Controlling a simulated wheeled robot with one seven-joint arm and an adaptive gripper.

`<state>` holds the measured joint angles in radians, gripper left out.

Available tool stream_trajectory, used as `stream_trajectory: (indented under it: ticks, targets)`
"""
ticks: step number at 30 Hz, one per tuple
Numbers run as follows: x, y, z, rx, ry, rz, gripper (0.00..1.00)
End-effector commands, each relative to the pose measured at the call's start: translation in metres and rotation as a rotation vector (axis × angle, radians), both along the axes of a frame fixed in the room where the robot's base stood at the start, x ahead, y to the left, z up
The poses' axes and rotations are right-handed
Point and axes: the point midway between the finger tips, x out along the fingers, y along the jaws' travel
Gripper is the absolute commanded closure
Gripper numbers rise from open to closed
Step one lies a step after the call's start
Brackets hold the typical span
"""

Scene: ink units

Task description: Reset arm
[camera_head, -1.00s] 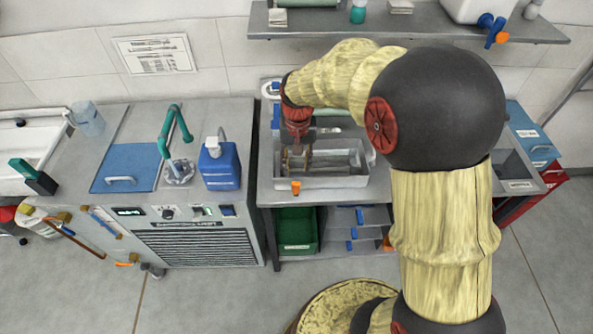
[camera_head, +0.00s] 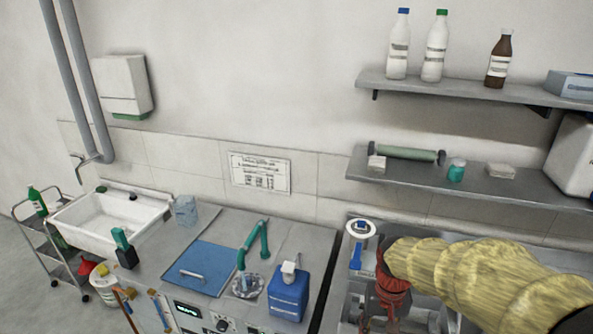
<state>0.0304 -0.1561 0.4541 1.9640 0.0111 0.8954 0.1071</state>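My arm (camera_head: 470,275), yellowish with a red wrist, reaches in from the lower right in the head view. The red wrist (camera_head: 392,288) hangs over the metal basin (camera_head: 416,312) at the bottom edge. My gripper (camera_head: 378,325) is only partly in view below the wrist, cut by the frame's lower edge. Its fingertips do not show clearly, so I cannot tell whether it is open or holds anything.
A blue jug (camera_head: 288,293) and a teal tap (camera_head: 252,250) stand left of my arm. A blue lid (camera_head: 200,268) lies farther left, near a white sink (camera_head: 105,218). Two shelves, the lower one (camera_head: 440,190) with a green roller, hang on the wall.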

Motion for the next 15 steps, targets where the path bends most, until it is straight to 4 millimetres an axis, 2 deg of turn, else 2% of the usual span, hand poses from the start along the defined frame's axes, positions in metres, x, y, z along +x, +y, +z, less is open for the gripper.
stream_trajectory:
  ticks: [1, 9, 15]
  targets:
    - [-0.014, 0.001, 0.012, -0.001, -0.025, 0.019, 0.65]
    - [-0.087, 0.005, 0.071, -0.020, -0.197, 0.111, 0.65]
    - [-0.131, 0.008, 0.101, -0.035, -0.359, 0.134, 0.65]
